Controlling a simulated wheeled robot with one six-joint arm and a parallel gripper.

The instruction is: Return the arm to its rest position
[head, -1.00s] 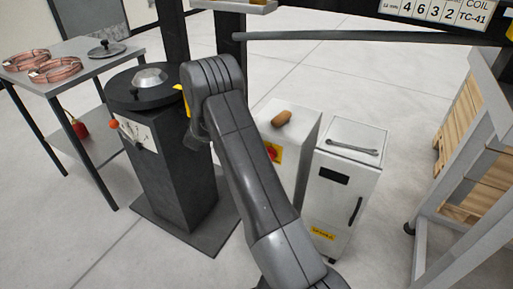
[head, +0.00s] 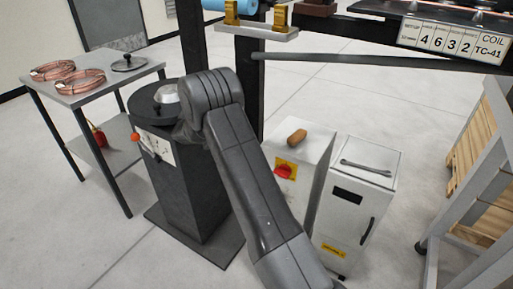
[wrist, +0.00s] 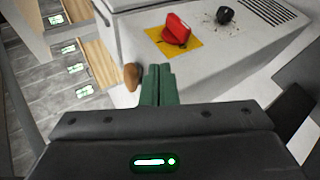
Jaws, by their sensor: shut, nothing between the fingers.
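My gripper (wrist: 157,85) shows in the wrist view with its two green fingers together and nothing between them. The white cabinet with a red switch on a yellow plate (wrist: 176,35) lies beyond the fingertips, and a brown object (wrist: 132,76) shows just left of them. In the head view my grey arm (head: 250,175) rises from the bottom centre and bends at the elbow in front of the black pedestal (head: 190,195). The gripper itself is hidden behind the arm in the head view.
A table (head: 88,92) with copper coils (head: 78,80) stands at the left. The white cabinet (head: 310,150) and a cabinet with a wrench on top (head: 368,165) stand right of the arm. A grey bar (head: 370,62) crosses above them. A wooden-panelled rack (head: 490,150) is at the far right.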

